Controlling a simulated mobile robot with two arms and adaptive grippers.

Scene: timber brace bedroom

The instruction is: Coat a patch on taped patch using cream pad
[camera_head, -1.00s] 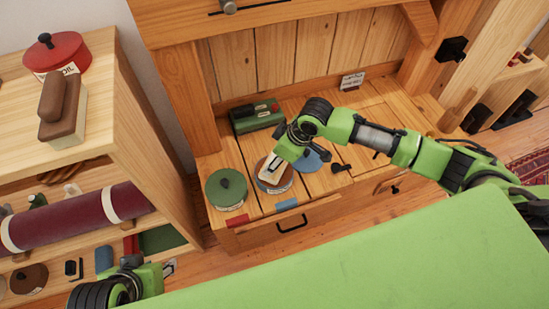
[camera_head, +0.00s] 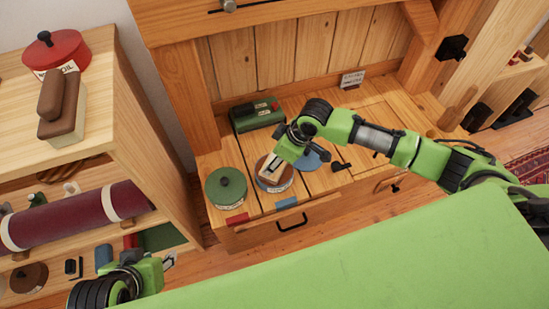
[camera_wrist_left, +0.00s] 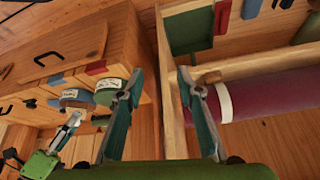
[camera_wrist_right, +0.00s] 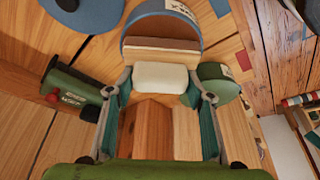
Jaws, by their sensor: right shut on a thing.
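My right gripper (camera_head: 288,150) is shut on the cream pad (camera_head: 271,166), a wooden block with a pale face. In the right wrist view the pad (camera_wrist_right: 160,76) sits between the fingertips. It is at the round brown-topped tin (camera_head: 276,184) on the bench; I cannot tell whether it touches the contents. In the right wrist view the tin (camera_wrist_right: 160,27) has a blue-grey rim. A red strip (camera_head: 237,219) and a blue strip (camera_head: 286,203) lie at the bench front; I cannot tell which surface is the taped patch. My left gripper (camera_wrist_left: 160,78) is open and empty near the shelf.
A green lidded tin (camera_head: 226,187) stands left of the brown one. A green box (camera_head: 257,115) is behind, and a blue disc (camera_head: 312,160) lies to the right. A shelf unit (camera_head: 110,130) with a maroon roll (camera_head: 70,217) stands at left.

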